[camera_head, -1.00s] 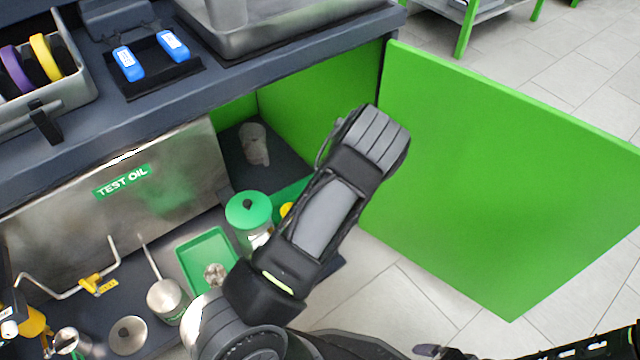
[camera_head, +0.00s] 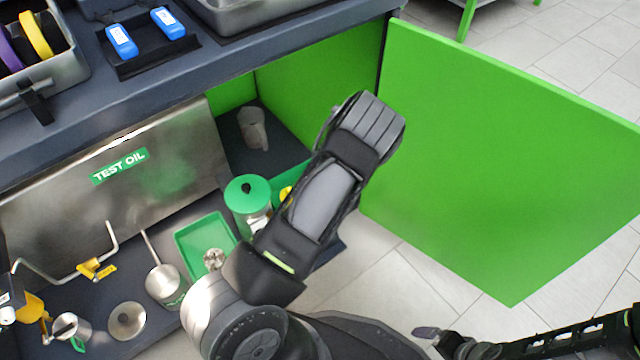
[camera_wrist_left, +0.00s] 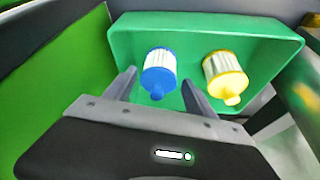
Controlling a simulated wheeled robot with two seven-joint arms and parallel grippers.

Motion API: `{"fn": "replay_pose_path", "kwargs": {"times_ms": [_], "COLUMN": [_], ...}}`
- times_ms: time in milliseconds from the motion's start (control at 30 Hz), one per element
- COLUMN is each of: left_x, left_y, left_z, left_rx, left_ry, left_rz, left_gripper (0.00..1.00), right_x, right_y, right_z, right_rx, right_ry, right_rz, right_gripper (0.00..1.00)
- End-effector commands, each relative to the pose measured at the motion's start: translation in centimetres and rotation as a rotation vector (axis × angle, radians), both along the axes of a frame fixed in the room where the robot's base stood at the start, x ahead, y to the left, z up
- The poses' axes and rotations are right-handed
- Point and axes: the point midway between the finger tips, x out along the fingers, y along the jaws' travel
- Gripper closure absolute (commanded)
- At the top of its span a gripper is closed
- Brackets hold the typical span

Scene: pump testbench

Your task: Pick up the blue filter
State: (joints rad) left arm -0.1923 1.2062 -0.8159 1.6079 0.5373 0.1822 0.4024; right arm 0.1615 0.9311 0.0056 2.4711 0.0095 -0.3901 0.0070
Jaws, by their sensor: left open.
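The blue filter (camera_wrist_left: 158,72) has a blue cap and a pale ribbed body. In the left wrist view it lies in a green tray (camera_wrist_left: 270,38), left of a yellow filter (camera_wrist_left: 226,76). My left gripper (camera_wrist_left: 160,92) is open, with its fingertips on either side of the blue filter's lower part. I cannot tell whether they touch it. In the head view my left arm hides the blue filter and the left gripper's fingers.
A green-lidded jar (camera_head: 248,196) and another green tray (camera_head: 202,246) stand left of my arm. A green cabinet door (camera_head: 500,160) stands open at the right. The dark counter (camera_head: 240,72) overhangs the shelf. A grey cup (camera_head: 252,128) stands farther back.

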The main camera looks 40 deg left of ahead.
Motion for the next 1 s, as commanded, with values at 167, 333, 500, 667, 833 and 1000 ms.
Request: {"fn": "replay_pose_path", "kwargs": {"times_ms": [167, 333, 500, 667, 833, 1000], "left_x": [0.4, 1.0, 1.2, 1.2, 1.2, 1.2], "left_y": [0.7, 1.5, 1.7, 1.7, 1.7, 1.7], "left_z": [-2.3, -4.4, -4.8, -4.7, -4.7, -4.7], "left_rx": [0.001, 0.001, 0.000, 0.000, 0.000, 0.000], "left_ry": [0.001, 0.002, 0.001, 0.001, 0.001, 0.001], "left_rz": [0.003, 0.001, 0.000, 0.000, 0.000, 0.000], "left_gripper": [0.36, 0.36, 0.36, 0.36, 0.36, 0.36], "right_x": [0.2, 0.5, 0.6, 0.6, 0.6, 0.6], "right_y": [0.0, 0.0, 0.0, 0.0, 0.0, 0.0], "right_z": [-1.8, -3.2, -3.2, -3.1, -3.1, -3.1], "right_rx": [-0.001, -0.002, -0.001, -0.001, -0.001, -0.001], "right_ry": [-0.005, -0.011, -0.013, -0.013, -0.013, -0.013], "right_rz": [-0.003, -0.006, -0.007, -0.007, -0.007, -0.007], "right_gripper": [0.00, 0.00, 0.00, 0.00, 0.00, 0.00]}}
